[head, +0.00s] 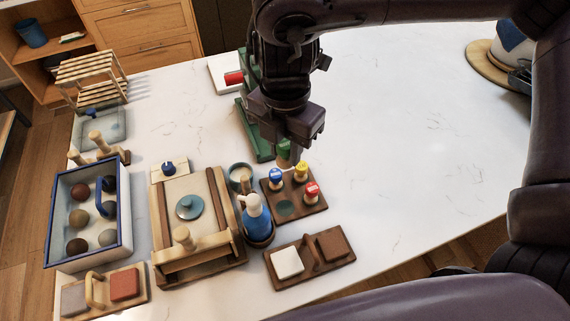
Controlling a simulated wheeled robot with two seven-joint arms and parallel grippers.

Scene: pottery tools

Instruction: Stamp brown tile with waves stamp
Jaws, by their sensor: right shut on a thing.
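My right gripper (290,140) points down over the table, above the back of the stamp rack. It is shut on a small stamp (284,151) with a green part and a pale wooden part below, mostly hidden by the fingers. The brown rack (312,205) holds blue, yellow and red stamps and has an empty green spot (285,208). No stamp's pattern is readable. The brown tile (333,244) lies on the right of a wooden carrier (310,265), with a white tile (287,262) on its left. My left gripper is not in view.
A blue spray bottle (256,215) stands left of the rack, beside a wooden press frame (200,255). A blue-edged box of clay balls (122,245) and another tile carrier (140,292) are further left. The table's right side is largely clear.

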